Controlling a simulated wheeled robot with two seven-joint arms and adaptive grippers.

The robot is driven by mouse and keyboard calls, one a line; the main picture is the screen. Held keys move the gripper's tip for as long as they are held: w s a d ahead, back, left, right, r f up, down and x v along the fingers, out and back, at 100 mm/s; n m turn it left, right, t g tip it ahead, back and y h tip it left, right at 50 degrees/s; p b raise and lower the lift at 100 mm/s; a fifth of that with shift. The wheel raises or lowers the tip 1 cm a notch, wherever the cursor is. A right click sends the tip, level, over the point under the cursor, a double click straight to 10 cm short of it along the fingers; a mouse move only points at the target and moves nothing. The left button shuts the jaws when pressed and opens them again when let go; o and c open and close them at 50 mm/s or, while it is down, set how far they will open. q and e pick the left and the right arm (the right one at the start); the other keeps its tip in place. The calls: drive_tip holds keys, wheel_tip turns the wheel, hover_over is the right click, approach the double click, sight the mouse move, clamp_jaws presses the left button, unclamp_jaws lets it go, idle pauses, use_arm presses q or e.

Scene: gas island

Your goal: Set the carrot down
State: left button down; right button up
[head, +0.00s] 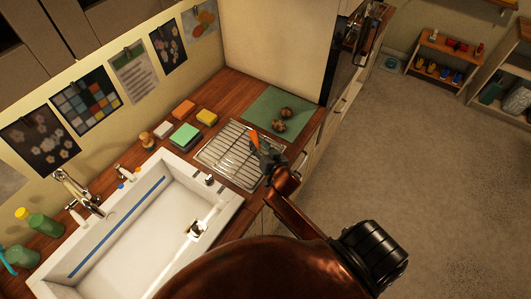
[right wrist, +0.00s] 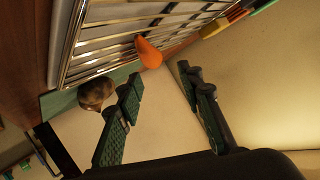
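The orange carrot (head: 254,138) shows at the metal drying rack (head: 222,150), just past the tips of my right gripper (head: 264,152). In the right wrist view the carrot (right wrist: 148,53) lies against the rack bars (right wrist: 110,45), beyond the fingertips. The two dark green fingers of my right gripper (right wrist: 160,78) are spread wide, with a clear gap between them and nothing gripped. Part of the carrot's length is hard to make out. My left gripper is not in view.
A green mat (head: 262,105) holds brown round items (head: 279,125) behind the rack. A white sink (head: 130,230) lies to the left. Sponges, one yellow (head: 207,117) and one green (head: 185,135), stand near the wall. The floor (head: 420,150) at right is open.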

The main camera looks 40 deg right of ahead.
drive_tip(key=v, duration=0.9)
drive_tip(key=shift+s+r, duration=0.1)
drive_tip(key=shift+s, duration=0.1)
